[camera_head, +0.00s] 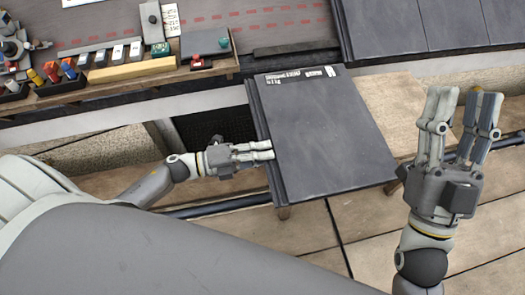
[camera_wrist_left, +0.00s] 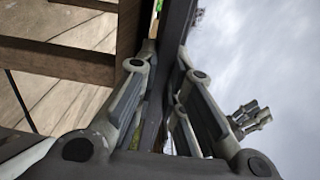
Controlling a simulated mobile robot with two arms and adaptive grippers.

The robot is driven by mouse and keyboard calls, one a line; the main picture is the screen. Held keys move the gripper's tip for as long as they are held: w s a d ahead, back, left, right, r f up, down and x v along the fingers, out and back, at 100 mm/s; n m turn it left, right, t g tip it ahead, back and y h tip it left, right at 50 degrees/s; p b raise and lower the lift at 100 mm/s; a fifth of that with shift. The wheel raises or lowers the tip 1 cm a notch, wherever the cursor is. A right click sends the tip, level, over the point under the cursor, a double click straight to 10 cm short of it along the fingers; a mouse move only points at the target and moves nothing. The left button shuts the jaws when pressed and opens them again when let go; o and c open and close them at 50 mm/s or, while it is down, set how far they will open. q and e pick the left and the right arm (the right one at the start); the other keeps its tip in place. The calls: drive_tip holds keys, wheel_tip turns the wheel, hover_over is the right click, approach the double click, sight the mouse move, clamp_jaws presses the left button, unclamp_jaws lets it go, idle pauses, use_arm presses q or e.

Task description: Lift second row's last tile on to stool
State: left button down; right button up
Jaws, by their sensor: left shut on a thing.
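A dark grey slate tile (camera_head: 325,135) with white printing along its far edge lies roughly flat over a light wooden stool (camera_head: 400,110). It covers the stool's left part; whether it rests fully on the top I cannot tell. My left gripper (camera_head: 268,150) is shut on the tile's left edge. In the left wrist view the fingers (camera_wrist_left: 165,75) clasp the tile's dark edge (camera_wrist_left: 176,45) from both sides. My right gripper (camera_head: 466,100) is open and empty, fingers spread, to the right of the tile and apart from it. It also shows in the left wrist view (camera_wrist_left: 250,116).
Laid dark tiles (camera_head: 435,25) cover the roof at the upper right. A wooden tray (camera_head: 120,82) with tools and coloured items stands at the upper left. A dark strip (camera_head: 295,49) lies behind the tile. A dark pipe (camera_head: 220,205) runs below; the paved floor in front is clear.

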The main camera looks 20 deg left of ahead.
drive_tip(key=shift+s+r, duration=0.2)
drive_tip(key=shift+s, duration=0.2)
use_arm(q)
drive_tip(key=shift+f, duration=0.1)
use_arm(e)
drive_tip(key=shift+s+r+t, duration=0.1)
drive_tip(key=shift+s+t, duration=0.05)
drive_tip(key=shift+t, duration=0.15)
